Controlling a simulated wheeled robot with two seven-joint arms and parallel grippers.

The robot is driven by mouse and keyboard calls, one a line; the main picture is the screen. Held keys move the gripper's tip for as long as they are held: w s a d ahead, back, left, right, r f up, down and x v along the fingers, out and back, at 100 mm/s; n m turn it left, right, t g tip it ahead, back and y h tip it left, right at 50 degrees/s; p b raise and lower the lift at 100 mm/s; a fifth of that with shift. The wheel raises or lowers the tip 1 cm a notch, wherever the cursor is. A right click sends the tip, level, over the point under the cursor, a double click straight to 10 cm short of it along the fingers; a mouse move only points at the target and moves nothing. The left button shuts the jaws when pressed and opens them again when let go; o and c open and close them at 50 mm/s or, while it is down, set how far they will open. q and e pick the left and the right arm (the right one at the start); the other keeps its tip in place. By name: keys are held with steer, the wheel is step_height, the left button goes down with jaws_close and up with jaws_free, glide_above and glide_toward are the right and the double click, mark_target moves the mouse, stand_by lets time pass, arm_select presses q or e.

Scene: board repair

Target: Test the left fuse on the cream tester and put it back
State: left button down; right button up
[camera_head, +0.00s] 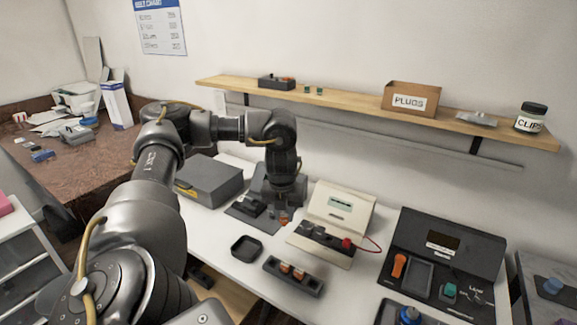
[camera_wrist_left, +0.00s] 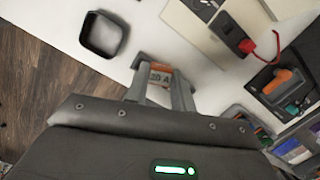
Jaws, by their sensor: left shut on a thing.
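My left gripper (camera_head: 283,212) is shut on an orange fuse (camera_wrist_left: 160,76) marked "20 A", seen between the fingertips in the left wrist view. In the head view it is small and partly covered. The gripper points down, left of the cream tester (camera_head: 341,200), which has a small screen and a dark strip (camera_head: 325,238) with a red clip (camera_head: 347,244) on a red lead. The tester also shows in the left wrist view (camera_wrist_left: 188,25). My right gripper is not in view.
An empty black tray (camera_head: 247,248) lies left of the fuse holder. A grey box (camera_head: 208,180) stands at the back left. A dark panel (camera_head: 445,250) with an orange part and a teal part stands right of the tester. A wooden shelf (camera_head: 350,98) hangs above.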

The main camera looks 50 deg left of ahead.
arm_select(q)
steer(key=s+p, duration=0.1)
steer(key=s, duration=0.2)
steer(key=s+p, duration=0.1)
steer(key=s, duration=0.1)
steer(key=shift+s+d+p, duration=0.15)
steer(key=shift+d+p, duration=0.15)
steer(key=shift+d, duration=0.1)
